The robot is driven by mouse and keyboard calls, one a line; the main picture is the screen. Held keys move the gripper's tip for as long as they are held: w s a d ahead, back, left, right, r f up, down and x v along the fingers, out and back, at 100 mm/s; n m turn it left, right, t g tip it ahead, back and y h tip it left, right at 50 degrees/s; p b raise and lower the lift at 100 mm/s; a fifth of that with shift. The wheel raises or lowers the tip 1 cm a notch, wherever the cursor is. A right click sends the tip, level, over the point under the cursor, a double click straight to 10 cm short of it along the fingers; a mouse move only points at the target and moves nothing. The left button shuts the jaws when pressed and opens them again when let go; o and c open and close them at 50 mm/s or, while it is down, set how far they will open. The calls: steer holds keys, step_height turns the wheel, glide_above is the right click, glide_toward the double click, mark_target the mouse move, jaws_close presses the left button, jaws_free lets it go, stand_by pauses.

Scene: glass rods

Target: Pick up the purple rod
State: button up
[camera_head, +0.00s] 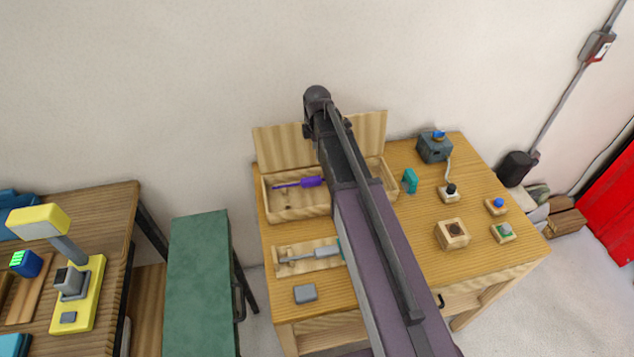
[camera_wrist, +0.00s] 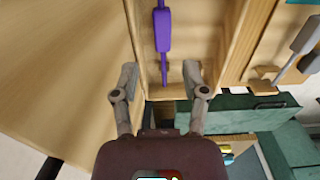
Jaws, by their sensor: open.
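The purple rod (camera_head: 302,183) lies in the left part of a wooden box (camera_head: 296,214) at the back of the table. It has a thick handle and a thin shaft. In the wrist view the purple rod (camera_wrist: 162,32) lies on the box floor, ahead of and between my gripper's fingers. My gripper (camera_wrist: 161,82) is open and empty, with its fingertips apart on either side of the line of the thin shaft. I cannot tell how high it is above the rod. In the head view my arm hides the gripper and the middle of the box.
A teal-handled rod (camera_head: 310,256) lies in a wooden holder in front of the box. A grey block (camera_head: 305,293) is near the table's front left. Buttons and a grey device (camera_head: 434,147) stand on the right. The box's raised lid (camera_head: 285,147) stands behind it.

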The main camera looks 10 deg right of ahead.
mark_target(317, 178)
steer(key=shift+f+b, duration=3.75)
steer(key=shift+f, duration=0.2)
steer(key=shift+f, duration=0.1)
steer(key=shift+s+f+b, duration=0.15)
steer(key=shift+f+b, duration=2.4)
steer(key=shift+b, duration=0.05)
jaws_close()
